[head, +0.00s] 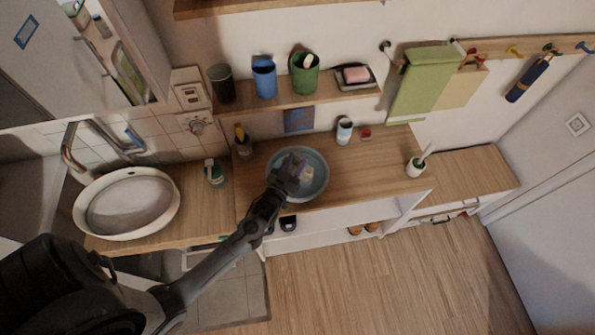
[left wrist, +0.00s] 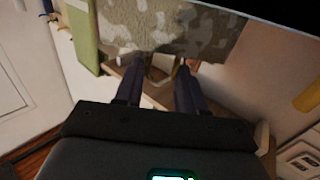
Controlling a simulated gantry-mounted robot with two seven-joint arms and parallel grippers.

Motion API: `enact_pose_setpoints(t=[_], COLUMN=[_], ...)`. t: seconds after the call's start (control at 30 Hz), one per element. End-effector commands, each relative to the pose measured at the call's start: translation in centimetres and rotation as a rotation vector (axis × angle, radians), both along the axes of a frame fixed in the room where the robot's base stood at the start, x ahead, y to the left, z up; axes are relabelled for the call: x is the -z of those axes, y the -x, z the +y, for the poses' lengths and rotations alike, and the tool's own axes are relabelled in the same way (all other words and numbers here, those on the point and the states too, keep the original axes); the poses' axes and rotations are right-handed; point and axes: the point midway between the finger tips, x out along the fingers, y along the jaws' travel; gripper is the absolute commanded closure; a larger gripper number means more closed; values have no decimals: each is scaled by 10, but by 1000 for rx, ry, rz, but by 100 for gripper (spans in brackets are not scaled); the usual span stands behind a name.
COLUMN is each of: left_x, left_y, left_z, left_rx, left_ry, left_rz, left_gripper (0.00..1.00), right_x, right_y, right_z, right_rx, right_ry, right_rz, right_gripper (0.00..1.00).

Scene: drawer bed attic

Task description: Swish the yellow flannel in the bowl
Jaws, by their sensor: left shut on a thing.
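The bowl (head: 323,177) is round and blue-grey and stands on the wooden counter below the wall shelf. My left gripper (head: 290,172) reaches into or just over it from the lower left. A small pale yellow piece (head: 307,173), which looks like the flannel, shows at its fingertips inside the rim; most of it is hidden. In the left wrist view the two dark fingers (left wrist: 160,82) stand a little apart, with a small pale thing between their tips. A mottled grey-white surface (left wrist: 150,25) crosses beyond them; I cannot tell what it is. My right gripper is not in view.
A white sink (head: 105,228) stands at the left. Soap bottle (head: 214,174) and small pot (head: 243,148) are left of the bowl. White cup (head: 344,131) and brush holder (head: 416,167) are to its right. The shelf (head: 330,97) holds several cups and a soap dish.

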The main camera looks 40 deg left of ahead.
Motion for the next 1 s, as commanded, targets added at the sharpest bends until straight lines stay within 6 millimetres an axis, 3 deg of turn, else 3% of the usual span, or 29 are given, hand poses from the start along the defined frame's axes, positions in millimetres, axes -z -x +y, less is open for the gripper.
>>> enact_pose_setpoints(t=[0.6, 1.0], left_x=[0, -1], left_y=[-15, 11], left_z=[-12, 8], left_rx=[1, 1], left_ry=[1, -1], left_rz=[1, 2], left_gripper=[75, 75], right_x=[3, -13], right_y=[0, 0], right_z=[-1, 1], right_rx=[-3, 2], right_ry=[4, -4], right_rz=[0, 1], right_gripper=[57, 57])
